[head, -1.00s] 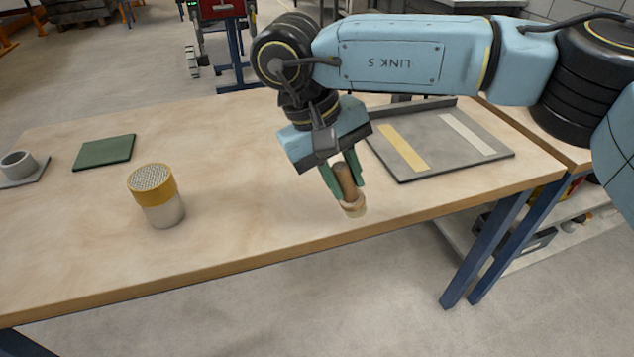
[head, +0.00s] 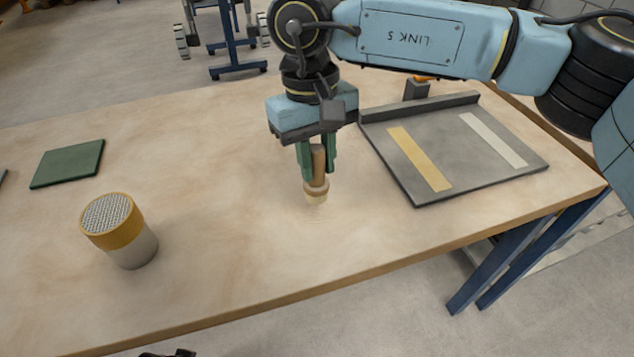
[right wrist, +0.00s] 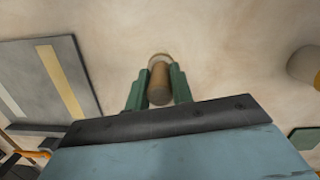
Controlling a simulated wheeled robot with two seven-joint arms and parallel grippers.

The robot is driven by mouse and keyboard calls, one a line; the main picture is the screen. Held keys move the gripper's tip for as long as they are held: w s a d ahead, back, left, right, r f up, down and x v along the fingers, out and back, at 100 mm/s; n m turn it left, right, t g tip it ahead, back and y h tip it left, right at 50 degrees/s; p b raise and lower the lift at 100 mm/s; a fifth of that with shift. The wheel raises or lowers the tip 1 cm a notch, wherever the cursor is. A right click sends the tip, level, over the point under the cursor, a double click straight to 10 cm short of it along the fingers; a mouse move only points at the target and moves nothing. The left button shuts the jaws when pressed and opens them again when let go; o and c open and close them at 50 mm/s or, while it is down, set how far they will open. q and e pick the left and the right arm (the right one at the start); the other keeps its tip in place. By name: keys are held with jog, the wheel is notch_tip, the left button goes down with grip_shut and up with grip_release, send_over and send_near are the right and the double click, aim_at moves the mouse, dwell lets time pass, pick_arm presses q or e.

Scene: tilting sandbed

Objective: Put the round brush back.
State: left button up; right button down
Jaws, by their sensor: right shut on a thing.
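The round brush (head: 317,185) has a brown wooden handle and a pale bristle end that points down. My right gripper (head: 317,165) is shut on its handle and holds it nearly upright over the middle of the table. I cannot tell whether the bristles touch the tabletop. In the right wrist view the brush (right wrist: 159,84) sits between the two green fingers. A grey board (head: 460,150) with a yellow strip (head: 420,158) and a whitish strip (head: 493,140) lies to the right of the gripper, apart from it.
A shaker (head: 120,230) with a yellow band and meshed top stands at the left of the wooden table (head: 220,260). A green flat pad (head: 68,164) lies behind it. The board has a raised back edge (head: 420,107). The table between shaker and brush is clear.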

aim_at(317, 179)
notch_tip(317, 179, down, 4)
jog(key=shift+f+b, duration=0.1)
jog(key=shift+b, duration=0.3)
pick_arm(q)
jog(key=shift+w+d+r, duration=0.2)
jog(key=shift+d+r, duration=0.15)
jog(key=shift+r, duration=0.25)
jog(key=shift+w+d+r, duration=0.2)
jog(key=shift+d+r, duration=0.1)
jog(key=shift+r, duration=0.25)
pick_arm(e)
jog(key=shift+f, duration=0.1)
jog(key=shift+f, duration=0.1)
jog(key=c, duration=1.2)
grip_release()
pick_arm(q)
jog(key=shift+d+r, duration=0.2)
jog(key=shift+r, duration=0.1)
jog(key=shift+w, duration=0.1)
